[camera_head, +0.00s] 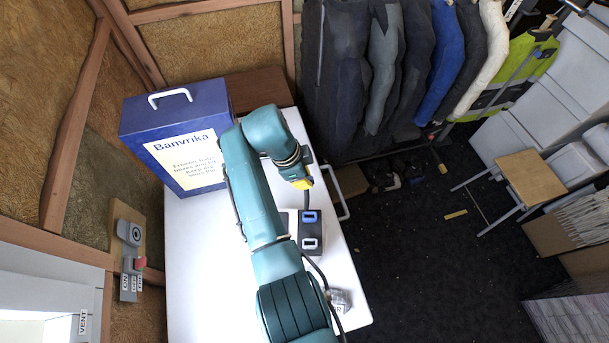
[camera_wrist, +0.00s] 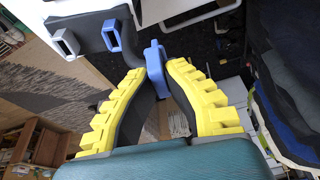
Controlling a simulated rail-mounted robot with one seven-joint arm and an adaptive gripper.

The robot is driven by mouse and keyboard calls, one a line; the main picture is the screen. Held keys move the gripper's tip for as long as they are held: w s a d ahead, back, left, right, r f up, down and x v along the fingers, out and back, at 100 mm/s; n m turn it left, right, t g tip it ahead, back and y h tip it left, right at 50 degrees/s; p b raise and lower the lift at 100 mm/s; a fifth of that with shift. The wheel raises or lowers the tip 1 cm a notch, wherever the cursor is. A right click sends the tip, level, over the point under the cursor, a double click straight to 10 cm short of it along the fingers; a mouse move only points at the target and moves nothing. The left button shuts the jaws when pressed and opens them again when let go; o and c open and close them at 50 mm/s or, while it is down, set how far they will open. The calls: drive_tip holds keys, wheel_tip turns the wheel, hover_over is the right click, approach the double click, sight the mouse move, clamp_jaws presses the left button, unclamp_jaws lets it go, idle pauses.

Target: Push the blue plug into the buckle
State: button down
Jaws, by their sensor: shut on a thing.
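My gripper (camera_head: 303,183), with yellow-backed fingers, is above the right part of the white table. In the wrist view my gripper (camera_wrist: 157,72) is shut on the blue plug (camera_wrist: 155,62), which sits between the fingertips. A dark strap runs from the plug to a dark block. The block (camera_head: 311,229) carries a blue buckle (camera_head: 309,217) and a grey buckle (camera_head: 309,243). In the wrist view the blue buckle (camera_wrist: 113,28) and grey buckle (camera_wrist: 65,42) show at upper left, apart from the plug. The plug is hidden in the head view.
A blue box labelled Banvrika (camera_head: 180,135) stands on the white table (camera_head: 195,270) at the back left. A small greyish object (camera_head: 340,300) lies near the table's front right. Hanging garments (camera_head: 385,60) are behind. The table's left part is clear.

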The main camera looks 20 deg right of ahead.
drive_tip(key=shift+f+b, duration=0.95)
drive_tip(key=shift+f, duration=0.75)
drive_tip(key=shift+s+r+p, duration=0.1)
drive_tip(key=shift+r+p, duration=0.05)
drive_tip(key=shift+p, duration=0.15)
drive_tip(key=shift+m, duration=0.7)
drive_tip(key=shift+s+a+p, duration=0.2)
drive_tip(key=shift+s+p, duration=0.65)
drive_tip(key=shift+p, duration=0.35)
drive_tip(key=shift+s+a+p, duration=0.25)
drive_tip(key=shift+s+p, duration=0.6)
drive_tip(key=shift+p, duration=0.35)
drive_tip(key=shift+s+a+p, duration=0.2)
drive_tip(key=shift+s+p, duration=0.65)
drive_tip(key=shift+p, duration=0.35)
drive_tip(key=shift+s+p, duration=0.35)
drive_tip(key=shift+a, duration=0.1)
drive_tip(key=shift+f, duration=0.2)
drive_tip(key=shift+f+b, duration=0.35)
drive_tip(key=shift+b, duration=0.05)
drive_tip(key=shift+f+b, duration=1)
drive_tip(key=shift+f, duration=0.25)
